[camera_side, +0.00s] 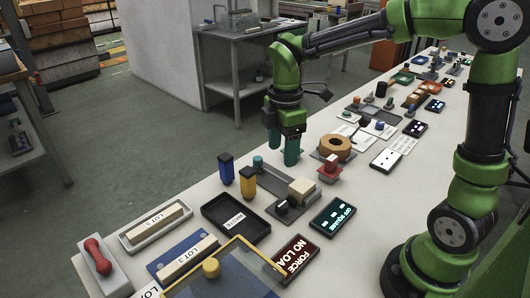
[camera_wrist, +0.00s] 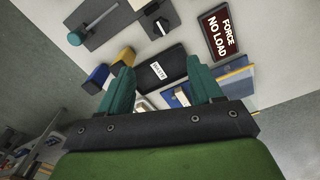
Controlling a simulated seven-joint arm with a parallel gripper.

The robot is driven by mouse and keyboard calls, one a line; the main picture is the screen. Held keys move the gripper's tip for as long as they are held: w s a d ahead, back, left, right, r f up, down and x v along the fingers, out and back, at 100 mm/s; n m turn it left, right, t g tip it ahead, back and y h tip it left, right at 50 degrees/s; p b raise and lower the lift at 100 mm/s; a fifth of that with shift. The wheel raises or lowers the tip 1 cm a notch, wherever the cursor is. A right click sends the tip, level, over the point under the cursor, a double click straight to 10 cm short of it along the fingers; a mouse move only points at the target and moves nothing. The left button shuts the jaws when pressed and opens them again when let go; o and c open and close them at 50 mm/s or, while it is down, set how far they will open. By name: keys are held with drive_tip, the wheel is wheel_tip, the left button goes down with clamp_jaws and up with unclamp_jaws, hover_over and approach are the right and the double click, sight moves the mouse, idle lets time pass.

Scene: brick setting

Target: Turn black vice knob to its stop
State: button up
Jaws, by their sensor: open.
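The black vice knob (camera_side: 282,207) stands on the small dark vice base beside a cream block (camera_side: 301,190) in the side view. It also shows near the top of the wrist view (camera_wrist: 160,27). A teal knob (camera_side: 258,161) on a rod lies at the far end of the grey plate and shows in the wrist view (camera_wrist: 75,38). My gripper (camera_side: 283,148) hangs above the far side of the bench, behind the vice, pointing down. Its teal fingers (camera_wrist: 160,66) are apart with nothing between them. It is clear of the knob.
Blue (camera_side: 226,168) and yellow (camera_side: 247,182) blocks stand left of the vice. A black waste tray (camera_side: 237,217) lies in front. A lit panel reads OFF SQUARE (camera_side: 332,215); another reads FORCE NO LOAD (camera_side: 297,260).

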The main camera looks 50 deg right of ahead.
sight(281, 204)
drive_tip(key=shift+n, duration=0.5)
wheel_tip(281, 204, down, 17)
drive_tip(key=shift+s+r, duration=0.1)
drive_tip(key=shift+s, duration=0.05)
drive_tip(key=shift+c, duration=0.5)
drive_tip(key=c, duration=1)
